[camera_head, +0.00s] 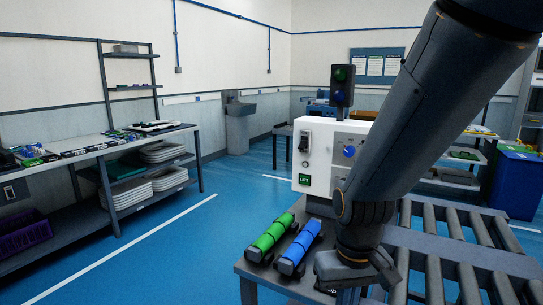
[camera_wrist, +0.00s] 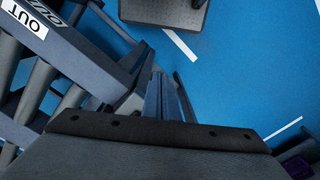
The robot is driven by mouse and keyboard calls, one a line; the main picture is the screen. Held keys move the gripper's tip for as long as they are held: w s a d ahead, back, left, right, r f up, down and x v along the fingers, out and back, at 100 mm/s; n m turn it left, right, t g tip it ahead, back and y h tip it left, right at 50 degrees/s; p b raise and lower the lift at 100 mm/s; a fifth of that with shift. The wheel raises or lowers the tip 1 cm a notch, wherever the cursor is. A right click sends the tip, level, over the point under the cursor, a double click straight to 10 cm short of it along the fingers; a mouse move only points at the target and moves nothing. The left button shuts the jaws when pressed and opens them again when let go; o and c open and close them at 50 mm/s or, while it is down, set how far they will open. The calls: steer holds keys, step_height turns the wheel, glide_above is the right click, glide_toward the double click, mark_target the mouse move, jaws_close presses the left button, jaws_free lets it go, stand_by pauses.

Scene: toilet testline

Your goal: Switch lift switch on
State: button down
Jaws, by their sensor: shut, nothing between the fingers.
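A white control box (camera_head: 322,135) stands beyond the roller conveyor in the head view. Its front has a black switch (camera_head: 304,141) at the upper left, a blue knob (camera_head: 349,151) and a small green panel (camera_head: 304,179) at the lower left. I cannot read which of these is the lift switch, nor its setting. My arm covers the box's right part. My gripper points down at the bottom of the head view, nearer than the box and apart from it. Its closed, empty fingers show in the wrist view (camera_wrist: 168,98).
The roller conveyor (camera_head: 455,260) lies at right. A signal light (camera_head: 342,85) rises behind the box. A loaded workbench (camera_head: 95,151) stands at left; blue floor between is clear.

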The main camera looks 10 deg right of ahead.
stand_by(0.3)
steer(key=w+d+r+n+t+h+p, duration=0.1)
steer(key=w+d+r+n+h, duration=0.2)
steer(key=w+d+n+h, duration=0.35)
steer(key=w+d+r+n+t+h+p, duration=0.1)
steer(key=w+d+r+n+h+p, duration=0.2)
steer(key=w+n, duration=0.65)
steer(key=w+a+r+n+t, duration=0.3)
steer(key=w+a+n+t, duration=0.1)
steer(key=w, duration=0.3)
steer(key=w+a+r+n+t+h, duration=0.1)
steer(key=w+a+r+n+t, duration=0.2)
steer(key=w, duration=0.5)
steer(key=w+a+r+n+t+h, duration=0.1)
steer(key=w+a+r+n+t, duration=0.3)
steer(key=w+a+t, duration=0.3)
steer(key=shift+w+a+n, duration=0.35)
steer(key=shift+a+n, duration=0.2)
steer(key=shift+n, duration=0.35)
steer(key=shift+r, duration=0.1)
